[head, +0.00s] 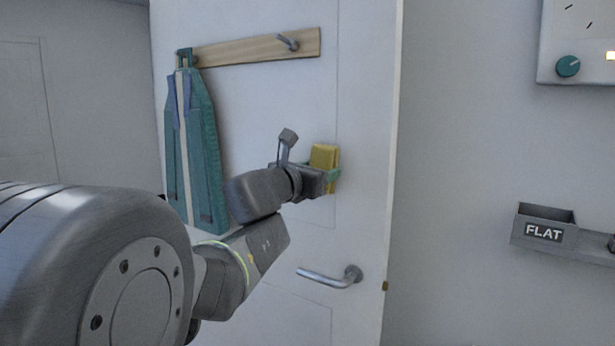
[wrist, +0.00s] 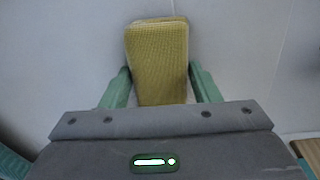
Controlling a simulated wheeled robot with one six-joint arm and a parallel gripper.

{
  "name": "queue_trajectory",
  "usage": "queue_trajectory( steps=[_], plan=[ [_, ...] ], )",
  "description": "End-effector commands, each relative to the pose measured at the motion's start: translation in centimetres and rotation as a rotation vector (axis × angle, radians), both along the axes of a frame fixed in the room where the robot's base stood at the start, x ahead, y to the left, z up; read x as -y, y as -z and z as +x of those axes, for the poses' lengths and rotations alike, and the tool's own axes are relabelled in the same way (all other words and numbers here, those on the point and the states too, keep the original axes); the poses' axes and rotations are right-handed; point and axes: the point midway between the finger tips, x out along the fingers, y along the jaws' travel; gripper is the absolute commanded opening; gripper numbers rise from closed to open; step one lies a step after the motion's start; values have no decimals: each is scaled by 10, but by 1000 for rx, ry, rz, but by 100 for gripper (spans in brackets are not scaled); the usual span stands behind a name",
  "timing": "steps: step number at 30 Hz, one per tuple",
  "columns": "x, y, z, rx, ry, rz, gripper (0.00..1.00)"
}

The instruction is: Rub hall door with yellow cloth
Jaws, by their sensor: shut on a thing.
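The yellow cloth (head: 324,156) is a folded, thick pad held in my gripper (head: 333,175) in front of the hall door (head: 290,115). In the wrist view the yellow cloth (wrist: 157,60) sits between the two green fingers of my gripper (wrist: 160,88), which are shut on it. The cloth's far face is toward the white door panel; I cannot tell whether it touches. The door is white and stands ajar, with a silver lever handle (head: 330,277) below my gripper.
A wooden hook rail (head: 255,47) on the door carries a hanging teal garment (head: 198,150) left of my gripper. Right of the door, a grey tray labelled FLAT (head: 543,233) and a white panel with a teal knob (head: 568,66) are on the wall.

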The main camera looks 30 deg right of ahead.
Motion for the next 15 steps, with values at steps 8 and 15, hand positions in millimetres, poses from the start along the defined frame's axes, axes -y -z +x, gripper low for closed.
queue_trajectory(
  steps=[8, 15],
  plan=[
    [6, 1, -11, 1, 4, -1, 38],
    [16, 2, -30, 2, 5, -1, 38]
  ],
)
